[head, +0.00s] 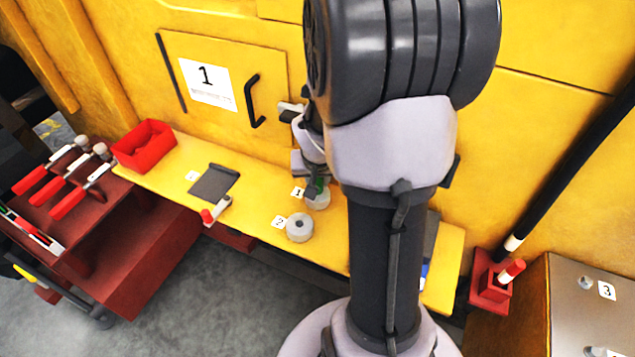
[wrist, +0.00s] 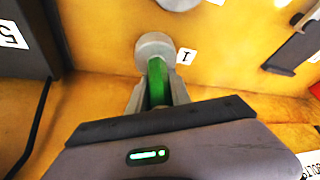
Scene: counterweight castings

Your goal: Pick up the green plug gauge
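The green plug gauge (wrist: 157,82) stands between the two fingers of my gripper (wrist: 158,88) in the wrist view, with both fingers close against its sides. Its far end meets a round grey casting (wrist: 153,48) beside the label 1; whether it sits in the casting's hole or only on top is hidden. In the head view my gripper (head: 318,181) is low over that casting (head: 318,201), and a bit of the green gauge (head: 319,187) shows. My arm covers much of this area.
A second round casting with a hole (head: 300,228) stands in front by label 2. A dark plate (head: 215,182), a red-ended tool (head: 214,211) and a red bin (head: 144,146) are to the left on the yellow shelf (head: 262,213). The yellow wall is close behind.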

